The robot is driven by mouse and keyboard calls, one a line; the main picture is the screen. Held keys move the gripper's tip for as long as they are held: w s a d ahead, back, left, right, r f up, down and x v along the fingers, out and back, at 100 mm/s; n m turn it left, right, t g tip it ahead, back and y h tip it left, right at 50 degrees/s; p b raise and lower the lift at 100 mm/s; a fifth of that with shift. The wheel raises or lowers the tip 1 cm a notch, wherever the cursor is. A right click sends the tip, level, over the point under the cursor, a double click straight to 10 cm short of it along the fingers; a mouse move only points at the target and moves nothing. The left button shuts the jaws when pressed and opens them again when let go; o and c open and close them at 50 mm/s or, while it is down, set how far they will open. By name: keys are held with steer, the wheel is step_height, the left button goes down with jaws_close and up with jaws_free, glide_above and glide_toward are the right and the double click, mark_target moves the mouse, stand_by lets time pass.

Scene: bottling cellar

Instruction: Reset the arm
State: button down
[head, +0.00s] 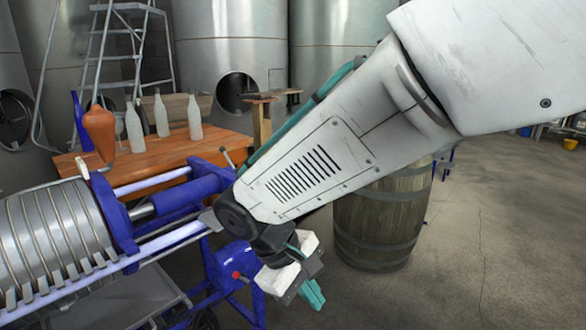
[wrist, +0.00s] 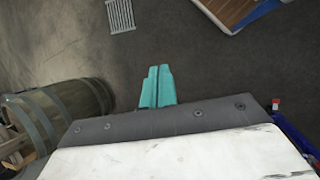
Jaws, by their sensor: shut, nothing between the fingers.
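My gripper (head: 311,293) hangs low in the middle of the head view, at the end of my white arm, beside the blue frame of the filter press. Its teal fingers are together with nothing between them. In the wrist view the shut fingers (wrist: 157,88) point out over bare grey floor. They touch nothing that I can see.
A filter press (head: 60,232) with a blue frame stands at left. Behind it is a wooden table (head: 165,158) with several bottles (head: 134,128). A barrel (head: 381,222) stands just right of my gripper and also shows in the wrist view (wrist: 60,112). Floor at right is free.

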steer(key=s+d+r+m+y, duration=0.2)
steer(key=s+d+r+m, duration=0.2)
steer(key=d, duration=0.7)
steer(key=s+d+r+m+t+y, duration=0.1)
steer(key=s+d+r+m+y, duration=0.2)
steer(key=s+d, duration=0.6)
steer(key=d+r+m, duration=0.2)
steer(key=d+m, duration=0.1)
steer(key=shift+s+d+y, duration=0.3)
steer(key=shift+a, duration=0.1)
